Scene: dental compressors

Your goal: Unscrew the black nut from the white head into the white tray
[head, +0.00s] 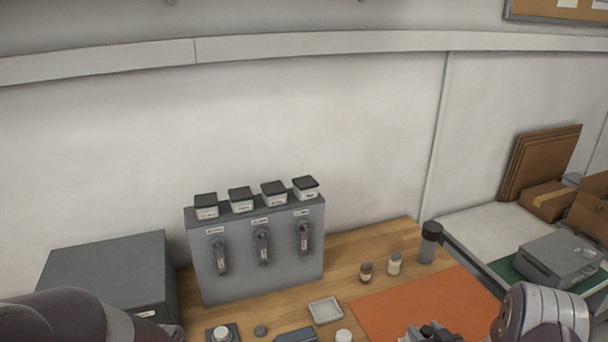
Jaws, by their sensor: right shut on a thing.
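The white tray (325,310) lies on the wooden table in front of the grey dispenser, and it looks empty. My right gripper (427,332) is at the bottom edge, over the orange mat. It is shut on a small black piece, which may be the black nut; the lower part is cut off by the frame. A white round top (343,336) shows at the bottom edge, left of this gripper and apart from it. I cannot tell whether it is the white head. My left arm comes in at lower left, but its gripper is out of view.
A grey dispenser (255,250) with levers and dark-lidded jars stands behind the tray. A grey box (100,270) is at left. A dark disc (260,331) lies left of the tray.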

